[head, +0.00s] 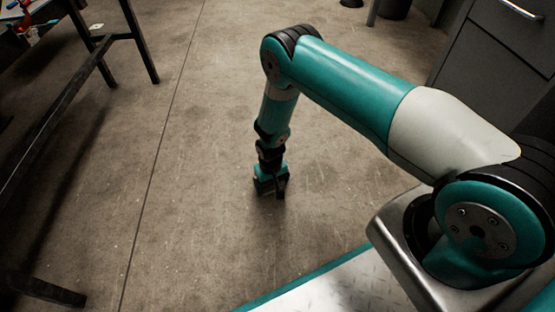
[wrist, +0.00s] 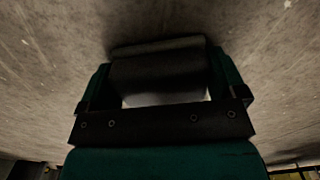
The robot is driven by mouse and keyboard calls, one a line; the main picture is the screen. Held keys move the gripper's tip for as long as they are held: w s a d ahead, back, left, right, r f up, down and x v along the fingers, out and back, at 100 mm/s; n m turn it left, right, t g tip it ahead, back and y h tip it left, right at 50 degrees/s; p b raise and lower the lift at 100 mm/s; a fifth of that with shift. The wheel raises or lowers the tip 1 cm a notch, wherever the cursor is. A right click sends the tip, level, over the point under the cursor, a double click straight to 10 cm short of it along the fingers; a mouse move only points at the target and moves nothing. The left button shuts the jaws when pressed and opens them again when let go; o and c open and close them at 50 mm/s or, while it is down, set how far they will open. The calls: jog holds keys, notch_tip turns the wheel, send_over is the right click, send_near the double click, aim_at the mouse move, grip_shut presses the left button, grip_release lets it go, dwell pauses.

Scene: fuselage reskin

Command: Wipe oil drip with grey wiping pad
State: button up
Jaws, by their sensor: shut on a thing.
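My gripper (head: 270,193) points down at the concrete floor in the head view, at or just above it. In the wrist view my gripper (wrist: 163,80) has a finger on either side of a dark grey block, the wiping pad (wrist: 158,68), and is shut on it. The pad's lower edge is close to the floor; I cannot tell whether it touches. A dark patch lies around the pad, and I cannot tell shadow from oil there. No oil drip shows clearly in either view. The pad is hardly visible in the head view.
A dark metal table frame (head: 75,90) stands on the left. A grey drawer cabinet (head: 497,55) is at the upper right, with a dark bin (head: 394,8) at the top edge. The concrete floor (head: 200,120) around my gripper is open. A seam runs along the floor to the left.

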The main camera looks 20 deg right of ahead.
jog(key=shift+s+d+r+p, duration=0.1)
jog(key=shift+d+r+p, duration=0.05)
jog(key=shift+r+p, duration=0.25)
jog(key=shift+a+r+p, duration=0.2)
jog(key=shift+r+p, duration=0.15)
jog(key=shift+r, duration=0.5)
jog(key=shift+d+r+p, duration=0.25)
jog(key=shift+r+p, duration=0.4)
jog(key=shift+r, duration=0.05)
jog(key=shift+r+p, duration=1.8)
jog(key=shift+r, duration=0.3)
